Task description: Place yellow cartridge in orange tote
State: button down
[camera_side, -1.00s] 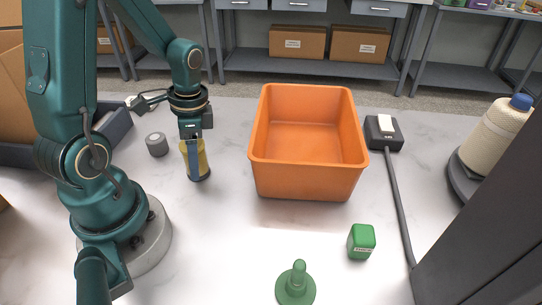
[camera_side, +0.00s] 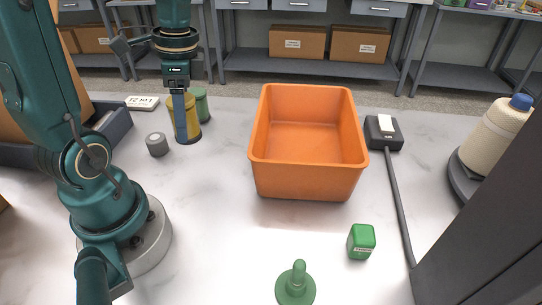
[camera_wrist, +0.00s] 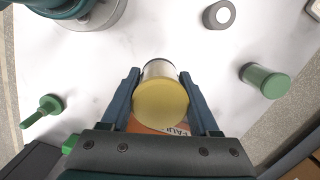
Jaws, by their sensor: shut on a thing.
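The yellow cartridge (camera_side: 191,123) is a short upright cylinder, held between the two fingers of my gripper (camera_side: 180,108), at the left of the side view. In the wrist view the cartridge's yellow round end (camera_wrist: 161,103) shows between the fingers of my gripper (camera_wrist: 164,104), which are shut on its sides. The orange tote (camera_side: 308,178) stands in the middle of the side view, open at the top and empty. The cartridge is to the left of the tote and outside it. I cannot tell how high it hangs above the table.
A green cylinder (camera_side: 202,104) stands behind the cartridge, and a grey ring-shaped piece (camera_side: 157,144) lies to its left. A green pawn-like piece (camera_side: 296,285) and a green block (camera_side: 361,241) are in front of the tote. A cone of thread (camera_side: 495,135) is at right.

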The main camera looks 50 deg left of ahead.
jog(key=w+d+r+m, duration=0.1)
jog(key=w+m, duration=0.3)
jog(key=w+d+r+m+t, duration=0.1)
jog(key=w+m, duration=0.3)
jog(key=w, duration=0.1)
jog(key=w+d+r+m+y, duration=0.1)
jog(key=w+m, duration=0.3)
jog(key=w, duration=0.1)
jog(key=shift+w+d+r+t, duration=0.15)
jog(key=shift+w+r+t, duration=0.05)
jog(key=shift+r+t, duration=0.2)
jog(key=w+d+f+m, duration=0.2)
jog(key=w+d+m, duration=0.3)
jog(key=d, duration=0.3)
send_near(304, 151)
jog(key=s+d, duration=0.1)
jog(key=s+d+f, duration=0.1)
jog(key=s, duration=0.1)
jog(key=shift+s+d, duration=0.25)
jog(key=shift+s, duration=0.05)
jog(key=shift+f, duration=2.1)
jog(key=shift+f, duration=0.1)
